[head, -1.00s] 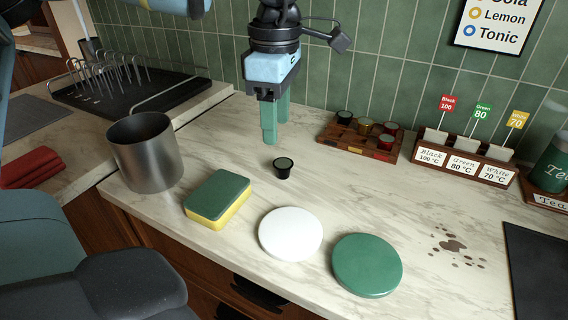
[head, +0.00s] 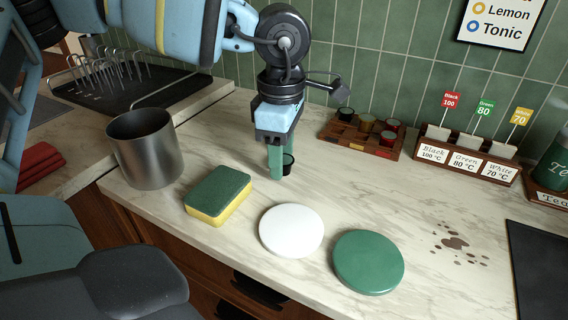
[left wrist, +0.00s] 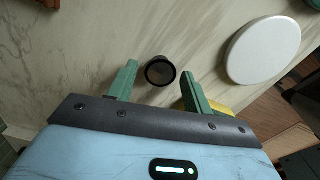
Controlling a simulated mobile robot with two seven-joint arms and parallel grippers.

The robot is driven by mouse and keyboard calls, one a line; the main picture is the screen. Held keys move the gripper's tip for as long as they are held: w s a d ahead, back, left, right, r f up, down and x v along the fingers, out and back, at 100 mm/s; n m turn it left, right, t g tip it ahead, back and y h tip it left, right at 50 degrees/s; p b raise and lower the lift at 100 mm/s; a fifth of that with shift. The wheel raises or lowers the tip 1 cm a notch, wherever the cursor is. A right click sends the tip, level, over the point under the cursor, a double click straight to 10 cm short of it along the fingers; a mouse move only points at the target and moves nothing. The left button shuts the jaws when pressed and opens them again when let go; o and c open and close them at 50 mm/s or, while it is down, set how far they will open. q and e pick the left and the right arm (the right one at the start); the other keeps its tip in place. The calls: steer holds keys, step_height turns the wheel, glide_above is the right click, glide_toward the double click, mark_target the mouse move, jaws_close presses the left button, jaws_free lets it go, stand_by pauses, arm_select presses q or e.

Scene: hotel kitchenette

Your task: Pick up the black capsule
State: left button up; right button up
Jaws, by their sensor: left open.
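In the left wrist view the capsule (left wrist: 160,71) appears as a dark round shape between and just beyond the two green fingertips (left wrist: 158,74). My left gripper is open and points down, low over the counter. My right gripper is not in view.
A green-and-yellow sponge (head: 218,195), a white disc (head: 291,231) and a green disc (head: 368,262) lie in front. A metal bin (head: 145,148) stands left. A wooden capsule tray (head: 360,136) and a labelled holder (head: 466,154) stand behind right. Brown stains (head: 454,243) mark the counter.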

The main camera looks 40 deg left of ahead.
arm_select(q)
steer(key=c, duration=0.9)
steer(key=shift+r, duration=0.1)
steer(key=shift+r, duration=0.5)
steer(key=r, duration=0.2)
steer(key=shift+s+d+r, duration=0.3)
steer(key=s+d, duration=0.3)
steer(key=s+d+r, duration=0.1)
steer(key=s+d, duration=0.3)
steer(key=s+d+b, duration=0.1)
steer(key=s+d, duration=0.2)
steer(key=s, duration=0.1)
steer(key=shift+d+r, duration=0.15)
steer(key=shift+d, duration=0.1)
